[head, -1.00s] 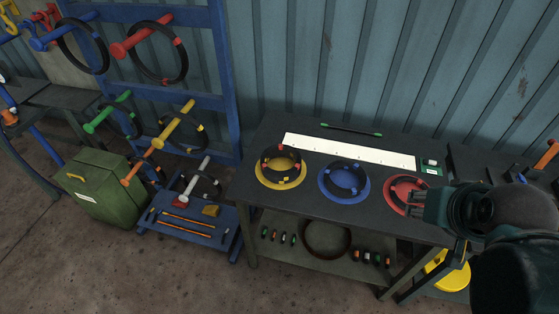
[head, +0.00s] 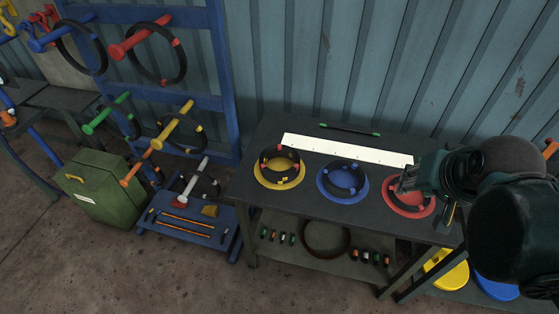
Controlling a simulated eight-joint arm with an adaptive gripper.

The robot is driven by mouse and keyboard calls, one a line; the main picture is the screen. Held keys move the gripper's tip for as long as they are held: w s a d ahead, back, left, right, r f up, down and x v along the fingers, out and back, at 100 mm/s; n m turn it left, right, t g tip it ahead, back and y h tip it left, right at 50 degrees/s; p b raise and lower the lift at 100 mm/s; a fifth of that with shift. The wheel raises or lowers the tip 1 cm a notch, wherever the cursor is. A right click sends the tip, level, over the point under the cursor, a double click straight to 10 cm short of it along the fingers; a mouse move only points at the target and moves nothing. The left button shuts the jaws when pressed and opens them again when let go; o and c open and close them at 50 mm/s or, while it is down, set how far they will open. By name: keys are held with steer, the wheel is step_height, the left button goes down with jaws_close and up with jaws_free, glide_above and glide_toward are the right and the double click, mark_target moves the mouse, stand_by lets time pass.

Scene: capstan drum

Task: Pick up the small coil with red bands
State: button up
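A larger dark coil with red bands (head: 183,62) hangs on a red peg (head: 134,46) of the blue rack at the upper left.
A green box (head: 105,190) stands on the floor.

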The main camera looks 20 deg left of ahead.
steer(key=w+a+r+m+g+p, duration=0.1)
steer(key=w+a+m, duration=0.1)
steer(key=w+a, duration=0.3)
steer(key=w+a+r+m+g, duration=0.1)
steer(key=w+a+m, duration=0.1)
steer(key=w, duration=0.5)
steer(key=m+g+p, duration=0.3)
steer(key=m+g, duration=0.1)
steer(key=m, duration=0.8)
glide_above(284, 147)
steer(key=shift+a+f, duration=0.1)
steer(key=shift+f, duration=12.1)
steer(key=shift+f, duration=1.3)
steer(key=shift+f, duration=0.15)
steer(key=shift+w+f+p, duration=0.1)
steer(key=shift+f+p, duration=0.45)
steer(key=shift+f, duration=1.9)
